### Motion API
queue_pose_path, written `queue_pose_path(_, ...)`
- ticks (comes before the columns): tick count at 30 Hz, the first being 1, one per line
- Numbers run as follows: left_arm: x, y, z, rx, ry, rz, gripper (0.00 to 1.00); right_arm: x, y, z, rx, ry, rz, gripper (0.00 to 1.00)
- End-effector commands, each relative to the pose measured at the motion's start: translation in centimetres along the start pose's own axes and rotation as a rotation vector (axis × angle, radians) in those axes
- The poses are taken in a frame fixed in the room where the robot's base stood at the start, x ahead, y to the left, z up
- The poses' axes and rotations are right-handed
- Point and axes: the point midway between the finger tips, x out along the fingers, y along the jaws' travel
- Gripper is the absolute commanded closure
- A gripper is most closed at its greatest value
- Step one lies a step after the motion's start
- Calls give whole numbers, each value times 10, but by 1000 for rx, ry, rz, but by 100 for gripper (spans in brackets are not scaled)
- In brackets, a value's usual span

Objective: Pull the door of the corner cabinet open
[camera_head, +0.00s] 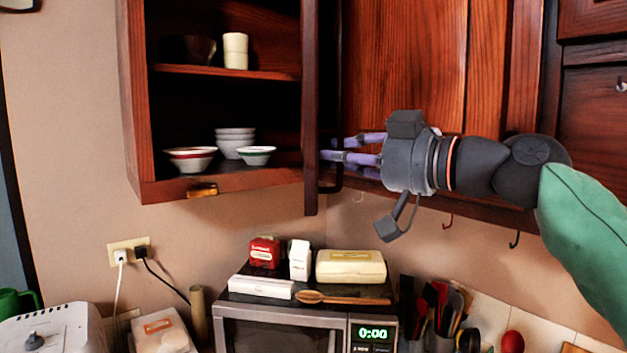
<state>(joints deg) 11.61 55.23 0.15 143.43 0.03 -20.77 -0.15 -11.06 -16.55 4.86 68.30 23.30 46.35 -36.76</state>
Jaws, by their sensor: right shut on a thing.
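The corner cabinet (225,72) hangs on the wall at the upper left. Its door (311,110) stands open and shows nearly edge-on at the right of the opening. A dark bar handle (330,187) shows low on the door's right side. My right gripper (326,154) reaches in from the right, with its purple fingers shut at the handle. The fingers partly cover the handle, so the exact contact is hidden. My left gripper is not in view.
Below are a microwave (280,332) with boxes and a wooden spoon (340,298) on top. Hooks (515,239) hang under the cabinets at right.

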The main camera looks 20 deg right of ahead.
Motion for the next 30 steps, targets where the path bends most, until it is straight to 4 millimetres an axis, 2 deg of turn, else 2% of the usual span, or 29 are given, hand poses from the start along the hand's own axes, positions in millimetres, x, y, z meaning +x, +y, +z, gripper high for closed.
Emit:
queue_pose_path(1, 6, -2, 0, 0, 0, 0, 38, -4, 9, 0, 0, 10, 11, 100)
queue_pose_path(3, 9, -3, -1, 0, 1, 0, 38, -11, 15, -1, -2, 11, 8, 100)
queue_pose_path(12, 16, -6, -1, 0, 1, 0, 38, -27, 30, -3, -6, 13, 1, 100)
queue_pose_path(30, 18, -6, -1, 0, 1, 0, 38, -32, 32, -4, -9, 12, -6, 100)
